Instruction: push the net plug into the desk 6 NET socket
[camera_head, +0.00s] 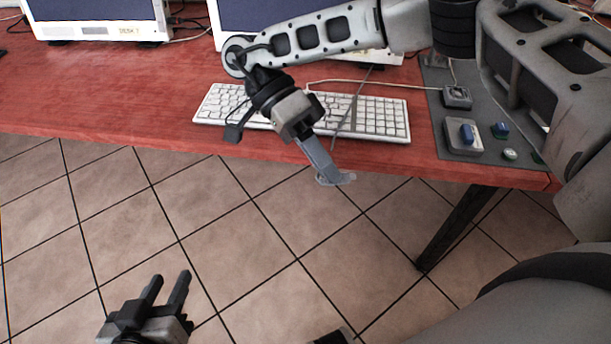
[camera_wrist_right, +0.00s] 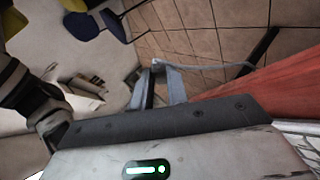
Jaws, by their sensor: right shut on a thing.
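My right gripper (camera_head: 328,178) hangs just off the front edge of the desk, over the floor, fingers pointing down. It is shut on a small grey piece (camera_head: 345,178) at its fingertips, which looks like a cable end or plug. In the right wrist view the fingers (camera_wrist_right: 162,85) are close together, and a grey cable (camera_wrist_right: 215,67) runs from their tips to the right. Whether this is the net plug cannot be read. My left gripper (camera_head: 166,287) is open and empty, low over the floor. No socket marked desk 6 NET is legible.
A white keyboard (camera_head: 370,118) lies on the red desk (camera_head: 100,100) behind my right gripper. A grey mat (camera_head: 440,125) at the right carries small boxes, one with a blue piece (camera_head: 467,134). Monitors (camera_head: 95,18) stand at the back. The floor around my left gripper is clear.

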